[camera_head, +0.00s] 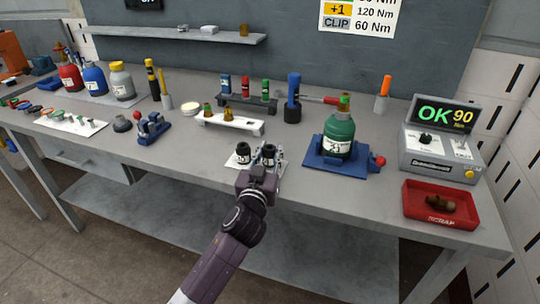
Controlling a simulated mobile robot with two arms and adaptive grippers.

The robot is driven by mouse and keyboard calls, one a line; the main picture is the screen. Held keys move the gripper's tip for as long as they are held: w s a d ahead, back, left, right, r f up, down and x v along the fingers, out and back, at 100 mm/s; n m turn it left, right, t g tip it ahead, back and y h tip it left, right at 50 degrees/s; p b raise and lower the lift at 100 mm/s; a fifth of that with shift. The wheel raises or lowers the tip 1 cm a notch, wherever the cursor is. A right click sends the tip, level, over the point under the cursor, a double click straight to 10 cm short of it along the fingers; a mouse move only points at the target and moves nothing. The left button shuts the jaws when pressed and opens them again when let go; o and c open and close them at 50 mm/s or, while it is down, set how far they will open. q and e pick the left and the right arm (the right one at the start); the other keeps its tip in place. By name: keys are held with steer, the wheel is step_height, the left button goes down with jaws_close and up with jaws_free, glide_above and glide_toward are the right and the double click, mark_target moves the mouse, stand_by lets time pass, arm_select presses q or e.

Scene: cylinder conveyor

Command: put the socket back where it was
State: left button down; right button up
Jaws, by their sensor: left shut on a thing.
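My left gripper (262,166) reaches in from the bottom and is shut on a dark socket (268,151) near the bench's front edge. A second dark socket (243,150) stands upright just left of it on a small white card (232,161). My fingers partly hide the held socket's lower part, and I cannot tell whether it touches the card. My right gripper is out of view.
A green bottle (339,136) stands in a blue fixture (320,157) to the right. Beyond are a tester (433,152) reading OK 90 and a red scrap tray (415,206). A white rack (231,122) and a dark rack (259,105) stand behind the sockets.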

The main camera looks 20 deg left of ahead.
arm_select(q)
steer(key=shift+f, duration=0.45)
steer(key=shift+f, duration=0.1)
steer(key=c, duration=1.6)
jaws_free()
